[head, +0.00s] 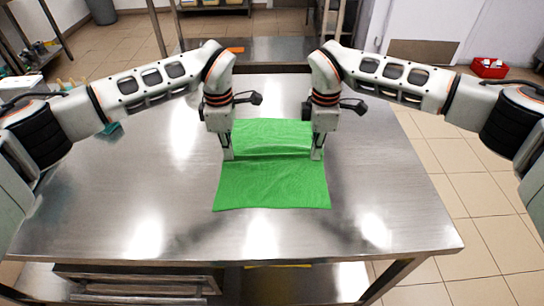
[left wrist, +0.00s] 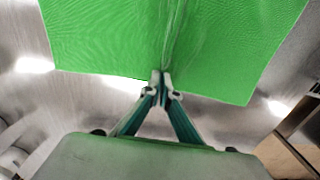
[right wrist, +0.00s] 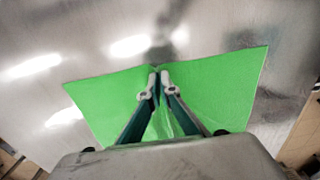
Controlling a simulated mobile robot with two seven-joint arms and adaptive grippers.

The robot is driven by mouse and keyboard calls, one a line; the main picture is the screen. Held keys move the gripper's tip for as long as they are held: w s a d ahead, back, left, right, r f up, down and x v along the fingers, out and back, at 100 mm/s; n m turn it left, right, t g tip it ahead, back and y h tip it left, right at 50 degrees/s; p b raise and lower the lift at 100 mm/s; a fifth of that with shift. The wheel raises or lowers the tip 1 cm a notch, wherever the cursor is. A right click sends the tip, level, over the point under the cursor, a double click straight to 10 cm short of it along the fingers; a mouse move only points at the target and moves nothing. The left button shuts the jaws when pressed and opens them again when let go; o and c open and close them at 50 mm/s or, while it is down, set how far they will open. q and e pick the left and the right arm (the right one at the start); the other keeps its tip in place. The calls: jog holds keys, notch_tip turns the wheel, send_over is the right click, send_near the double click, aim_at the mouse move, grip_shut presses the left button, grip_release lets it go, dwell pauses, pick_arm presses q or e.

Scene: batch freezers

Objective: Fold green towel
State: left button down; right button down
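The green towel (head: 272,185) lies on the steel table, its near part flat. A raised ridge runs across it between my two grippers, and its far part lies behind this ridge. My left gripper (head: 228,155) is shut on the towel's left edge; in the left wrist view the fingertips (left wrist: 161,78) meet on the cloth (left wrist: 100,40), with a crease running from them. My right gripper (head: 317,155) is shut on the right edge; in the right wrist view the fingertips (right wrist: 159,80) pinch the cloth (right wrist: 215,90). The cloth between the fingertips is mostly hidden.
A red crate (head: 489,68) sits on the floor at the far right, away from the table.

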pick_arm(q)
jog(key=shift+s+f, duration=0.15)
jog(key=shift+f, duration=0.25)
pick_arm(e)
jog(key=shift+s+f, duration=0.15)
jog(key=shift+f, duration=0.2)
pick_arm(q)
jog(key=shift+r, duration=0.1)
